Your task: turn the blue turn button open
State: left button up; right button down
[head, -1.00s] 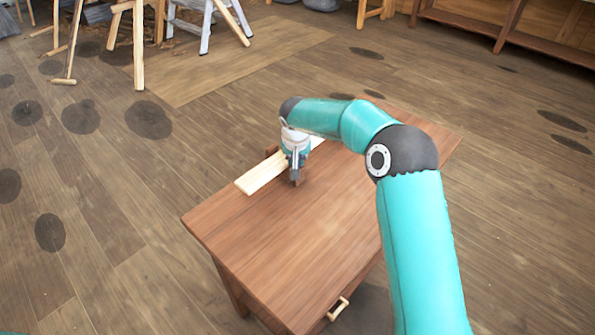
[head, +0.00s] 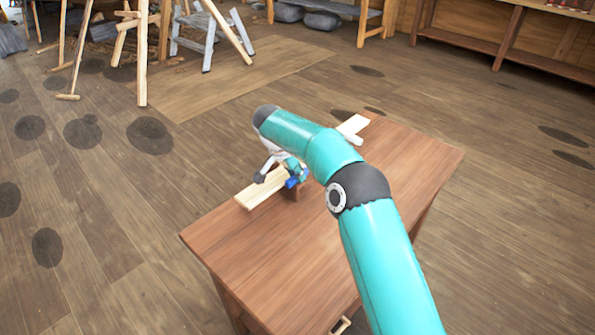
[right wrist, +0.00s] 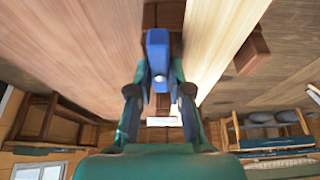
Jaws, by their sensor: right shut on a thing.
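The blue turn button (right wrist: 157,48) sits between the fingers of my right gripper (right wrist: 157,82) in the right wrist view, its long side running away from the palm. The gripper is shut on it. In the head view the blue button (head: 292,183) is small and partly covered by my right gripper (head: 280,178), which lies tilted over the pale plank. A brown wooden block (head: 291,194) shows just below the button. How far the button is turned cannot be told. My left gripper is out of view.
The pale plank (head: 349,127) lies across the far part of the brown table (head: 300,245). The near tabletop is clear. Wooden trestles and a grey stepladder (head: 207,40) stand on the floor behind, with a shelf (head: 470,38) at the back right.

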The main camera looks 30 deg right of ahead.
jog(key=shift+w+a+r, duration=0.1)
jog(key=shift+r, duration=0.05)
dwell(0.3)
jog(key=c, duration=1.2)
grip_release()
jog(key=shift+o, duration=0.6)
jog(key=v, duration=1.1)
jog(key=shift+r, duration=0.35)
jog(key=shift+a, duration=0.15)
